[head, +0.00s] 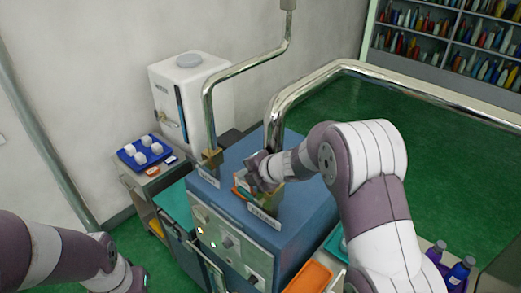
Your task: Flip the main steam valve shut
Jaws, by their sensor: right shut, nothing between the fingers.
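My right gripper (248,181) is shut, with nothing seen between its fingers. It is at the brass valve (271,197) at the foot of the thick chrome pipe, on top of the blue machine. An orange-red part (239,184), perhaps the valve's handle, shows beside the fingers; I cannot tell if they touch it. The gripper hides much of this valve. A second brass valve (211,158) stands at the foot of the thinner pipe to the left.
The thick chrome pipe (345,67) bends right, close above my right arm. A white tank (200,88) and blue tray (131,162) stand left. An orange tray (308,277) and purple bottles (459,272) are at the front right.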

